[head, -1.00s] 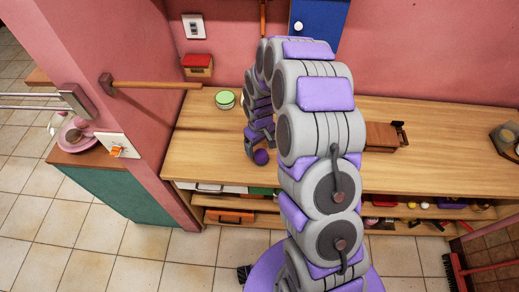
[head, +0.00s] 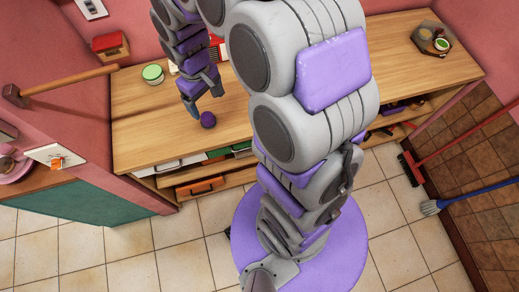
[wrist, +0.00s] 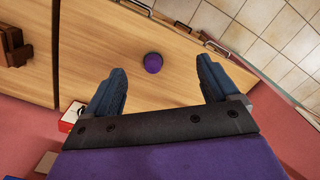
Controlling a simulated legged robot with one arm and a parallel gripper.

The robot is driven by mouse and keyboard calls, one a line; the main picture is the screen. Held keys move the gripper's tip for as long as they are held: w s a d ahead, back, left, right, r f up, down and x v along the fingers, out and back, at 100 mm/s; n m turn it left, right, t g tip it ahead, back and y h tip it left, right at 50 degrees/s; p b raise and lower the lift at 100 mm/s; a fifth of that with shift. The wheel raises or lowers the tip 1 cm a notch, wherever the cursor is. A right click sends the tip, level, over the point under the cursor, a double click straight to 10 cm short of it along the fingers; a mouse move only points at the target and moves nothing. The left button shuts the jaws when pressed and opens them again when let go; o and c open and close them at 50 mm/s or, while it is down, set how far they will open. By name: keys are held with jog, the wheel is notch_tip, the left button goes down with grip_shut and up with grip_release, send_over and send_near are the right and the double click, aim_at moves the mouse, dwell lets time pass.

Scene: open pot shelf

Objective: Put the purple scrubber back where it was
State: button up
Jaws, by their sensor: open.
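The purple scrubber (head: 208,119) is a small, round, dark purple thing on the wooden counter (head: 145,119), near its front edge. My gripper (head: 203,99) is open and points down, just behind and above the scrubber in the head view. In the wrist view the scrubber (wrist: 153,62) shows beyond the open fingers (wrist: 160,82), roughly centred between them, with nothing held. I cannot tell the exact height gap.
A green-lidded tin (head: 152,74) stands left of my gripper on the counter. Shelves below hold an orange-handled item (head: 201,186) and other goods. A tray (head: 432,39) sits at the far right. A wooden rail (head: 70,80) juts out at left.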

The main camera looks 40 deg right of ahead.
jog(key=s+r+m, duration=0.1)
jog(key=s+r, duration=0.3)
jog(key=s, duration=0.8)
jog(key=s+r+m+g, duration=0.1)
jog(key=s+r, duration=0.4)
jog(key=s, duration=0.7)
jog(key=shift+s+d+m, duration=0.35)
jog(key=shift+s+m, duration=0.05)
jog(key=shift+m, duration=0.4)
jog(key=shift+f+b, duration=0.55)
jog(key=shift+f, duration=0.1)
